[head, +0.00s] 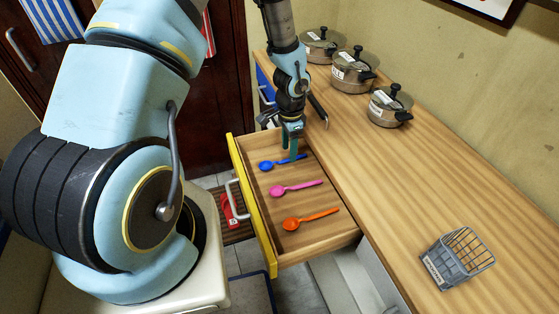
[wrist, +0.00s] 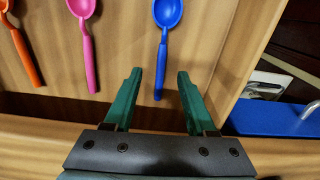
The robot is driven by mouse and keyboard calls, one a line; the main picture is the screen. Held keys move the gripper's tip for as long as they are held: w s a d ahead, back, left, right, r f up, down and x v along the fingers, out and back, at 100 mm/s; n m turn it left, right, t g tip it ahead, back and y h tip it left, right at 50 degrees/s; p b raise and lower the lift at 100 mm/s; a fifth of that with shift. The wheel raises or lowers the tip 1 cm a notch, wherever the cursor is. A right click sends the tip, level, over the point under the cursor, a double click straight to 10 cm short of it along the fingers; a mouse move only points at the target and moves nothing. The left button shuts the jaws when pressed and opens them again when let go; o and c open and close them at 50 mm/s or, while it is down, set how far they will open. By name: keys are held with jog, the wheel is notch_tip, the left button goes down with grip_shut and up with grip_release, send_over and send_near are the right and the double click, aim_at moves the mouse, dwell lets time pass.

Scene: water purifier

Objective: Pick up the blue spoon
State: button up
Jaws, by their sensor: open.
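The blue spoon (head: 281,162) lies in the open yellow-fronted drawer (head: 330,241), the farthest of three spoons. In the wrist view the blue spoon (wrist: 163,52) has its bowl at the top, and its handle end reaches down between the tips of the green fingers. My gripper (head: 293,152) is open at the handle end of the spoon in the head view. In the wrist view my gripper (wrist: 158,80) shows both fingers apart, one on each side of the handle, with nothing held. I cannot tell the exact height of the fingertips above the spoon.
A pink spoon (head: 296,187) and an orange spoon (head: 310,219) lie nearer in the same drawer. Drawer walls stand close around my gripper. Several pots, including one (head: 390,106), and a grey wire basket (head: 456,258) stand on the wooden counter (head: 440,180).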

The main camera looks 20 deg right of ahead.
aim_at(283, 162)
jog(key=shift+f+p, duration=0.35)
jog(key=shift+f, duration=1.3)
jog(key=shift+c, duration=0.3)
grip_shut()
